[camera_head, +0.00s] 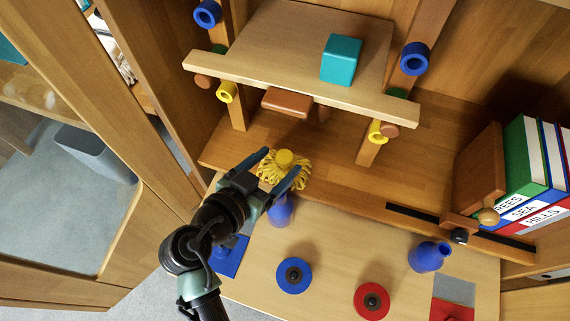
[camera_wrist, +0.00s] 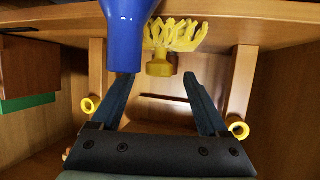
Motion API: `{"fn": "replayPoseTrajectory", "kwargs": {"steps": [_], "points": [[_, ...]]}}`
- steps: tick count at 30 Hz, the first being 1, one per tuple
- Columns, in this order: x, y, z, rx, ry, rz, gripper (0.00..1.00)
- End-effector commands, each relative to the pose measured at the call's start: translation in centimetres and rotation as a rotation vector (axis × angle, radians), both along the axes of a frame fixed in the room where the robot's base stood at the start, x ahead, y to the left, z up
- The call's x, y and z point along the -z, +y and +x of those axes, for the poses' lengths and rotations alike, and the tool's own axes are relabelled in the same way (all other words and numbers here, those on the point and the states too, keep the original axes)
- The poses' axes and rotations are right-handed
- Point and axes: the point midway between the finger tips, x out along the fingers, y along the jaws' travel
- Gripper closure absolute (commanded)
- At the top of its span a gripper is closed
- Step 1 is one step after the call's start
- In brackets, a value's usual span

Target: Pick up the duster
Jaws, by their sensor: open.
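The duster (camera_head: 285,158) is yellow, with a round knob on top and a ring of floppy strands below. In the wrist view the duster (camera_wrist: 160,66) appears knob-down, just past the fingertips and between their lines. My gripper (camera_head: 281,167) is open, its two dark fingers pointing toward the duster with nothing gripped. In the wrist view my gripper (camera_wrist: 161,80) shows both fingers apart. I cannot tell whether either finger touches the strands. A blue vase (camera_head: 281,212) stands by the duster, partly under my gripper; in the wrist view the blue vase (camera_wrist: 122,38) covers the duster's left side.
A raised wooden shelf (camera_head: 262,45) holds a teal cube (camera_head: 341,59) above the duster. A second blue vase (camera_head: 428,257), a blue disc (camera_head: 294,275) and a red disc (camera_head: 371,301) are on the lower board. Binders (camera_head: 525,165) stand right. The board's middle is fairly clear.

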Motion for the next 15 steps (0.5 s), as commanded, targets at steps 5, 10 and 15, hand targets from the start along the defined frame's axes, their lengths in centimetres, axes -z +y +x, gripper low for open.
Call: {"fn": "replayPoseTrajectory", "kwargs": {"steps": [5,10,15], "points": [[0.5,-0.6,0.9,0.000,0.000,0.000,0.22],[1.7,-2.0,2.8,0.002,0.000,0.000,0.22],[2.3,-2.9,4.4,-0.001,-0.001,0.000,0.22]]}}
